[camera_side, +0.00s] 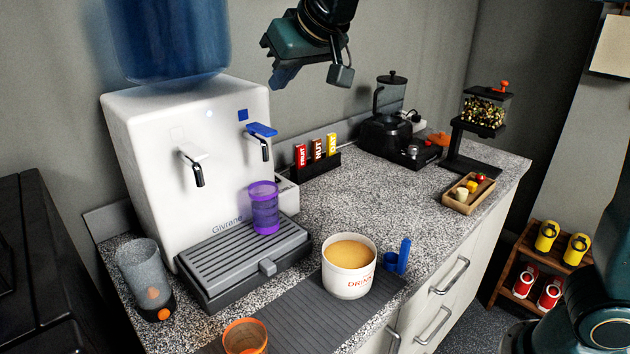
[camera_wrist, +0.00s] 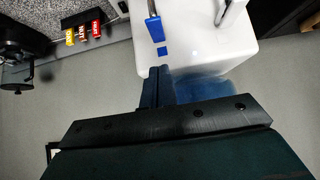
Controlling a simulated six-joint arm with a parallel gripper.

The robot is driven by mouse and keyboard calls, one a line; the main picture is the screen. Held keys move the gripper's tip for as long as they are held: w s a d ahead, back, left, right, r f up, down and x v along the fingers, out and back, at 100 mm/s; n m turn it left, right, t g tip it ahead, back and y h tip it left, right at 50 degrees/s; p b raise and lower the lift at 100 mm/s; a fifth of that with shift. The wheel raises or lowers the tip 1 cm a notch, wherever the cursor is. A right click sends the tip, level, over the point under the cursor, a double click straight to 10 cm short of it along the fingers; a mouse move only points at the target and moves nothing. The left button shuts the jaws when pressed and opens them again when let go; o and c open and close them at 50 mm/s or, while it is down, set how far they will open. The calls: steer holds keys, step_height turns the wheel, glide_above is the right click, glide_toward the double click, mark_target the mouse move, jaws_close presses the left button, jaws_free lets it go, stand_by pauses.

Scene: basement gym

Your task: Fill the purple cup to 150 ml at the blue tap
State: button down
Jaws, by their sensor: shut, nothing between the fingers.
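The purple cup (camera_side: 264,208) is see-through and stands upright on the grey drip tray (camera_side: 222,276) of the white dispenser (camera_side: 150,190), below the blue tap. Whether it holds water I cannot tell. The blue tap (camera_side: 262,133) is at the dispenser's right; its blue lever also shows in the wrist view (camera_wrist: 155,27). My gripper (camera_side: 284,76) is shut and empty, above and a little right of the blue tap, apart from it. In the wrist view its closed fingers (camera_wrist: 157,86) point toward the dispenser's top near the blue square.
A white-levered tap (camera_side: 192,155) is left of the blue one. A white tub (camera_side: 348,275) of orange liquid, an orange cup (camera_side: 246,337) and a grey cup (camera_side: 142,270) stand nearby. A bar rack (camera_side: 318,164) and a blender (camera_side: 392,115) are further back. The blue water bottle (camera_side: 175,40) rises beside my gripper.

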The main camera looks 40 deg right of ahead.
mark_target(268, 131)
steer(key=x, duration=0.5)
steer(key=shift+w+f, duration=0.15)
steer(key=shift+f, duration=1.9)
steer(key=shift+s+f, duration=0.25)
steer(key=shift+f, duration=0.4)
steer(key=shift+r, duration=0.9)
